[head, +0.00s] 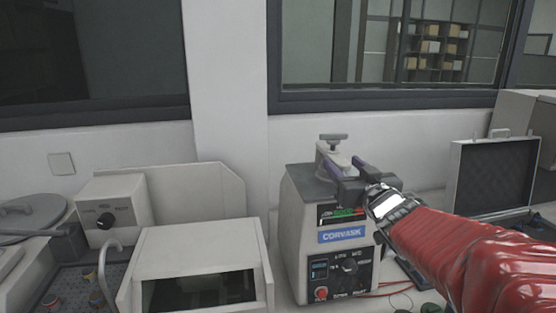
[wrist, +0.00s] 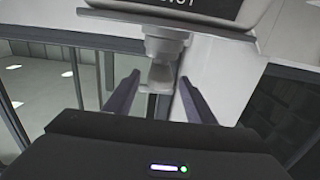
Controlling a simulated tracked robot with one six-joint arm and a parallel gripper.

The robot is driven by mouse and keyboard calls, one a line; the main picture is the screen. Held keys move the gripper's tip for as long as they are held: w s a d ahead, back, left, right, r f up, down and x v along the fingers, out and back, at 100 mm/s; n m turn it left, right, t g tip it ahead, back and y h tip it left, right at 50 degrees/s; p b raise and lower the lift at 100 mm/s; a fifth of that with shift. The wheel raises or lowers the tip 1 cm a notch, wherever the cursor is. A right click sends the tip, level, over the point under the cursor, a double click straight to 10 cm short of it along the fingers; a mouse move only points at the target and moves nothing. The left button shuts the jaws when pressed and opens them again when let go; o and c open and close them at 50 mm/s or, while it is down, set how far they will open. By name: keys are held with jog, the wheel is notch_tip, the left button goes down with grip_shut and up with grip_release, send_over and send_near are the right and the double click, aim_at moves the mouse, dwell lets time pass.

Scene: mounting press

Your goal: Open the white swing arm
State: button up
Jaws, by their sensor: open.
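The white swing arm (head: 340,157) sits on top of the mounting press (head: 303,200), under a grey knob (head: 333,138). My gripper (head: 341,154) reaches in from the right at the height of the swing arm, with its purple fingers apart. In the wrist view, which looks upside down, the swing arm (wrist: 165,48) shows between and beyond the fingers of my gripper (wrist: 159,78). A gap shows on both sides of it. Whether a finger touches it I cannot tell. My gripper hides part of the arm in the head view.
A white boxy machine (head: 195,248) with a dark window stands left of the press. An open case (head: 492,178) stands at the right. Red cables (head: 372,294) lie by the press's right foot. The wall and windows are behind.

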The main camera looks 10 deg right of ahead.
aim_at(332, 154)
jog(key=shift+w, duration=1.45)
